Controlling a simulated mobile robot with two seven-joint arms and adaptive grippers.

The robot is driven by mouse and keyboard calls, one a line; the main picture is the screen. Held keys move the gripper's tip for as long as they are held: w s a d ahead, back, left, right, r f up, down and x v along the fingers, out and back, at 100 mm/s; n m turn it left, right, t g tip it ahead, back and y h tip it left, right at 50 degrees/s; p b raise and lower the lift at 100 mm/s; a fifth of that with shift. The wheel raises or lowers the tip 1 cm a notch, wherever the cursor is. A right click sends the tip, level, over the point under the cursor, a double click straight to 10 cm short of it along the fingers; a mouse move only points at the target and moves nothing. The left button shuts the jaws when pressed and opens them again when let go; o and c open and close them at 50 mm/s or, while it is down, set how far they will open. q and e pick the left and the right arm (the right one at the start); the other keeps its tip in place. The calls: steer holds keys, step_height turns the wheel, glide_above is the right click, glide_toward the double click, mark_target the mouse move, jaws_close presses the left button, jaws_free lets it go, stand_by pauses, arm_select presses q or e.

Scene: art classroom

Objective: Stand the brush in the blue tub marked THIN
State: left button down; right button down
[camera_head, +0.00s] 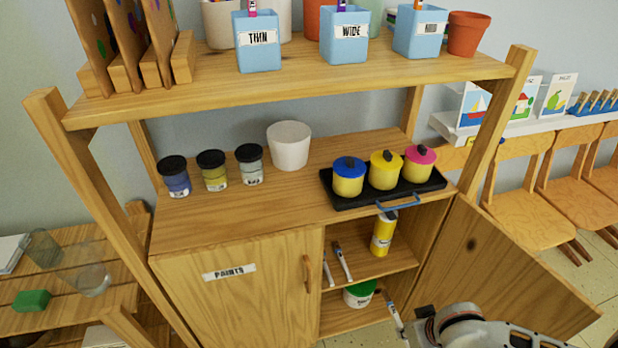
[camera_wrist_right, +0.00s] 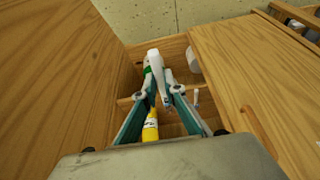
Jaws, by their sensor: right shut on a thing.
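The blue tub marked THIN (camera_head: 259,57) stands upright on the top shelf, left of the tubs marked WIDE (camera_head: 344,46) and a third label I cannot read clearly (camera_head: 418,44). My right gripper (camera_head: 407,325) is low in front of the open cupboard. It is shut on a slim white thing that appears to be the brush (camera_head: 394,311), which also shows between the fingers in the right wrist view (camera_wrist_right: 158,76). The gripper is far below the tub. My left gripper is not in view.
The open cupboard door (camera_head: 520,275) stands beside my right arm. Inside are a yellow bottle (camera_head: 383,234), white slim items (camera_head: 342,262) and a green-topped pot (camera_head: 359,292). A black tray (camera_head: 387,189) with lidded pots sits on the counter, its handle overhanging the edge.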

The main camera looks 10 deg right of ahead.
steer(key=w+a+r, duration=0.2)
steer(key=w+r, duration=0.1)
steer(key=r, duration=0.6)
steer(key=w+a+r, duration=0.2)
steer(key=w+r, duration=0.2)
steer(key=r, duration=0.6)
steer(key=w+a+r, duration=0.2)
steer(key=w+r, duration=0.1)
steer(key=r, duration=0.7)
steer(key=shift+w+a+m, duration=0.2)
steer(key=shift+w+m, duration=0.05)
steer(key=shift+m, duration=0.05)
steer(key=shift+f, duration=0.1)
